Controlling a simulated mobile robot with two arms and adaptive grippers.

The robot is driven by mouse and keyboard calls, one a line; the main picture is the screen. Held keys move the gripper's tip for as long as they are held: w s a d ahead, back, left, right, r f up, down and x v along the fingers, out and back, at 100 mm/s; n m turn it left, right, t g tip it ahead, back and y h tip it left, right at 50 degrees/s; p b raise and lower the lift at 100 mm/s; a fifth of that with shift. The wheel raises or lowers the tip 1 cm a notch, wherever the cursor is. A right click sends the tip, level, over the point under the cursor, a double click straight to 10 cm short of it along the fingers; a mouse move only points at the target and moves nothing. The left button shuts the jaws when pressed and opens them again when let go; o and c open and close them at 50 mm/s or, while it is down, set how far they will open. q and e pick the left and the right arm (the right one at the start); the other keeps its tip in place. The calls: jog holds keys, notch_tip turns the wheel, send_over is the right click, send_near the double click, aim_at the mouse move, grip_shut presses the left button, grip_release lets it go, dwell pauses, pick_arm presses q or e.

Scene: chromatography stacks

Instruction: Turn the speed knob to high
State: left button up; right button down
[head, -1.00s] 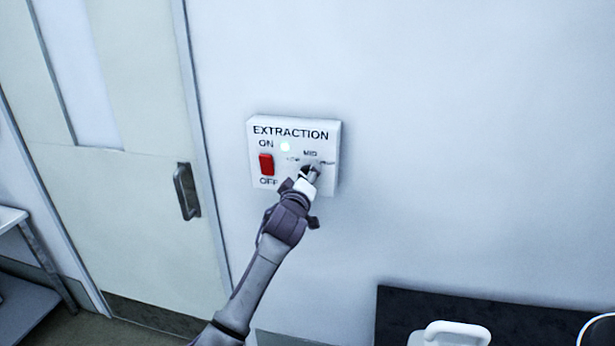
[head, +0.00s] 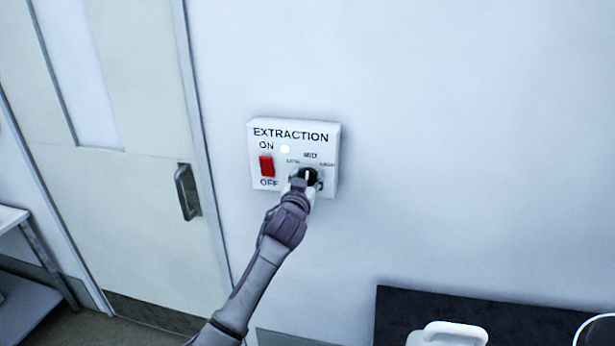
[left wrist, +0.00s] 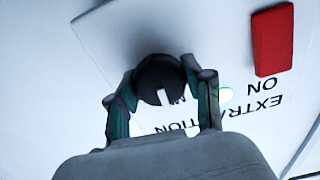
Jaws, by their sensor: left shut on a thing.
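The white EXTRACTION box (head: 254,152) is fixed to the wall. Its black round speed knob (head: 308,174) sits at the lower right, under small labels, with MID on top. The white pointer points up towards MID. My left gripper (head: 305,182) is at the knob, its fingers on either side. In the left wrist view the knob (left wrist: 155,72) sits between the two fingertips of the gripper (left wrist: 160,80), and the box appears upside down. The left gripper is shut on the knob. The right gripper is not in view.
A red rocker switch (head: 266,166) is left of the knob, with a lit indicator (head: 285,149) above. A door with a handle (head: 187,191) is at the left. A dark surface (head: 480,310) with a white handled item (head: 455,333) is at the lower right. The wall around the box is clear.

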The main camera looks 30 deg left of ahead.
pick_arm(q)
jog(key=m+p, duration=0.1)
jog(key=m, duration=0.4)
jog(key=shift+m, duration=0.3)
jog(key=m+p, duration=0.1)
jog(key=m, duration=0.4)
jog(key=shift+m, duration=0.3)
jog(key=o, duration=1.2)
jog(key=v, duration=1.2)
jog(key=shift+f, duration=0.1)
jog(key=shift+d, duration=0.1)
